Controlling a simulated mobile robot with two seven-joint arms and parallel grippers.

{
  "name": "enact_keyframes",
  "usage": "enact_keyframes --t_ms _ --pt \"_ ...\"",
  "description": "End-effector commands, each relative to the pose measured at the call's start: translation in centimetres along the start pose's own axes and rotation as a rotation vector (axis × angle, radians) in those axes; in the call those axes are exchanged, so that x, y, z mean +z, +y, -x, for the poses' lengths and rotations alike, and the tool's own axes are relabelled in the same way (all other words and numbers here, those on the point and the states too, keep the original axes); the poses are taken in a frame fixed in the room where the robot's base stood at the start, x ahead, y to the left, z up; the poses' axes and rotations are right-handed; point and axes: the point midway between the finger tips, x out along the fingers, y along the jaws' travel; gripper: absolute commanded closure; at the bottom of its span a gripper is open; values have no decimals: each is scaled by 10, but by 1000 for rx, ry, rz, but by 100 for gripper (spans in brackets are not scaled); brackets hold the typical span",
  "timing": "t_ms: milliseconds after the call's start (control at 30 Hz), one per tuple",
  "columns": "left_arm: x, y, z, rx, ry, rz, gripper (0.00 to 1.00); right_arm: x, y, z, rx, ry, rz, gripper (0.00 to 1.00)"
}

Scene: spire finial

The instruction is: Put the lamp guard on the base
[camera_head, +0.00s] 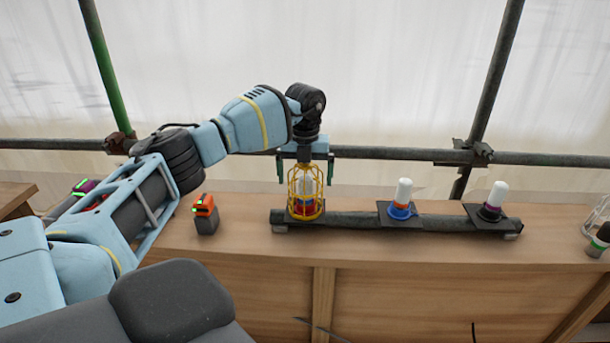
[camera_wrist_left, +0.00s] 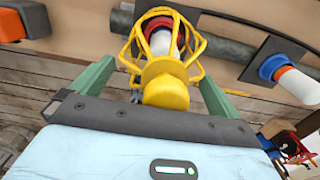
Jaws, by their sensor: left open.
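My left gripper (camera_head: 306,170) is right above the guard, pointing down. Its green fingers are apart, one on each side of the cap, with gaps visible in the left wrist view (camera_wrist_left: 155,90). My right gripper is not in view.
The dark rail (camera_head: 350,219) lies along the wooden bench (camera_head: 250,245). It carries a lamp with a blue and orange base (camera_head: 400,205) and one with a purple base (camera_head: 491,205). An orange and grey battery-like block (camera_head: 205,214) stands left of the rail. Scaffold poles cross behind.

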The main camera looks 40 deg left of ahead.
Motion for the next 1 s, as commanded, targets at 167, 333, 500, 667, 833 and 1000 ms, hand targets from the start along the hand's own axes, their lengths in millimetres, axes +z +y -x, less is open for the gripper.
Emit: enact_keyframes --t_ms 167,333,500,667,833,1000 --pt "1 -1 20 -3 -3 0 0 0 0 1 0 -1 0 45" --pt "1 -1 54 -4 -4 1 0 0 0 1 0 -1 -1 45" --pt "1 -1 87 -3 -3 -1 0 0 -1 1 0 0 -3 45" --pt "1 -1 109 -2 -1 1 0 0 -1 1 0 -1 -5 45" --pt "0 0 120 -1 0 0 0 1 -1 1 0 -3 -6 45" --pt "0 0 122 0 1 0 0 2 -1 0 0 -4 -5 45"
